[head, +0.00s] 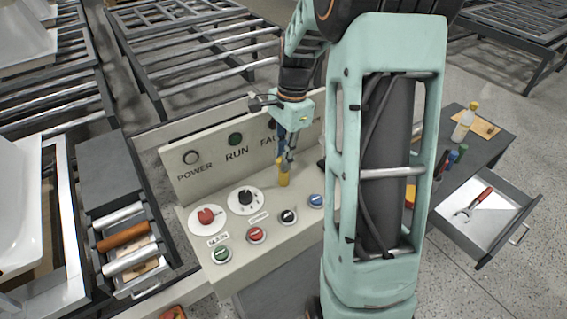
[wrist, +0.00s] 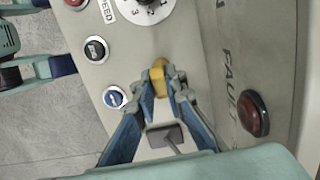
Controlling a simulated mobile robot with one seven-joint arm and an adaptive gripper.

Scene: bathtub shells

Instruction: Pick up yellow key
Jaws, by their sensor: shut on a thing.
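The yellow key (wrist: 158,76) is between the fingertips of my gripper (wrist: 162,88) in the wrist view. In the head view the yellow key (head: 283,173) shows below my gripper (head: 287,156), over the control panel near the black speed dial. My gripper is shut on the yellow key. Whether the key touches the panel surface cannot be told. The fingers hide part of the key.
The control panel (head: 190,182) has a red knob (head: 208,216), a black dial (head: 245,197) and several push buttons close to my gripper. A red lamp (wrist: 252,113) is at the right in the wrist view.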

